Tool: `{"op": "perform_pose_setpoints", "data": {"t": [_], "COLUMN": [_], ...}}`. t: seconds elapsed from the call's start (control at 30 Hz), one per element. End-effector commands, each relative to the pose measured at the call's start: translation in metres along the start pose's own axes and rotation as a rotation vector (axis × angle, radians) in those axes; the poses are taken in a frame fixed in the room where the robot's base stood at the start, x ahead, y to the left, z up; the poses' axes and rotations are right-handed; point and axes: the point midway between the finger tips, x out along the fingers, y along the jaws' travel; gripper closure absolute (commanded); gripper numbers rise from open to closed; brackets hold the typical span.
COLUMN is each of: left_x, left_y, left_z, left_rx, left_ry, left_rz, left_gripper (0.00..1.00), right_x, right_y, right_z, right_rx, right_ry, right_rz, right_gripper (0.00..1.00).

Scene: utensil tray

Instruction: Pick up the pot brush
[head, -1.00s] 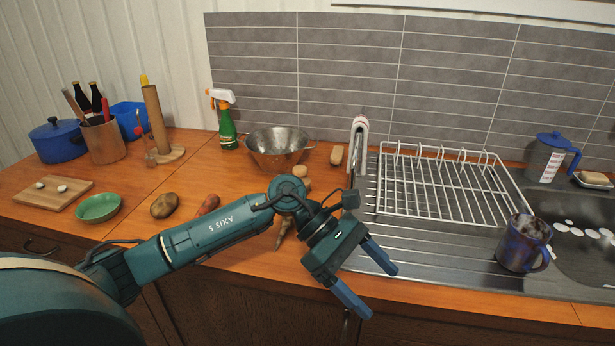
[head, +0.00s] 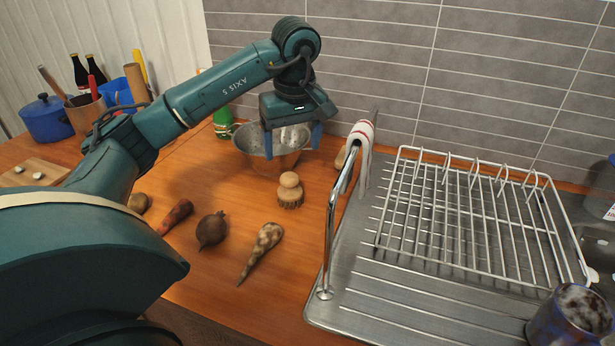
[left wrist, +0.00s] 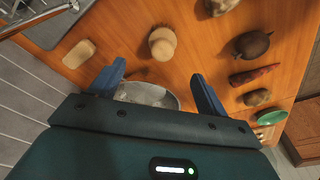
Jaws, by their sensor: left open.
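The pot brush (head: 290,190) stands upright on the wooden counter, with a round pale wooden knob above a darker bristle base. It also shows in the left wrist view (left wrist: 162,44), just beyond the fingertips and roughly between them. My left gripper (head: 292,143) is open and empty, pointing down over the metal colander (head: 248,140), behind the brush and apart from it. In the left wrist view its two blue fingers (left wrist: 158,73) are spread, with the colander partly showing between them. My right gripper is not in view.
A beet (head: 212,230), a parsnip (head: 262,248) and a carrot (head: 177,215) lie in front of the brush. Bare counter surrounds the brush.

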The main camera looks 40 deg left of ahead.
Motion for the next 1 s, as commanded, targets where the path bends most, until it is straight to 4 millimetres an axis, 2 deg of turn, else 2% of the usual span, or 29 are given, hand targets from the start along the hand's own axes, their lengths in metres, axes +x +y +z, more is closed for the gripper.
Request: {"op": "perform_pose_setpoints", "data": {"t": [0.4,0.63,0.9,1.0], "left_x": [0.067,0.084,0.122,0.129], "left_y": [-0.002,-0.001,-0.001,-0.001], "left_z": [-0.001,-0.001,0.0,-0.001], "left_rx": [-0.001,-0.001,0.0,-0.001], "left_ry": [0.003,0.002,0.001,0.003], "left_rz": [-0.006,-0.005,-0.005,-0.003], "left_gripper": [0.23,0.23,0.23,0.23], "right_x": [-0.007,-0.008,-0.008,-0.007], "right_y": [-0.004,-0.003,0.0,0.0], "right_z": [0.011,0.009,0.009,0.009], "right_rx": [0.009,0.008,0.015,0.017], "right_ry": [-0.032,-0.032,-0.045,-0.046], "right_rz": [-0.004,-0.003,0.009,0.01], "right_gripper": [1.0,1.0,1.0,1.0]}}
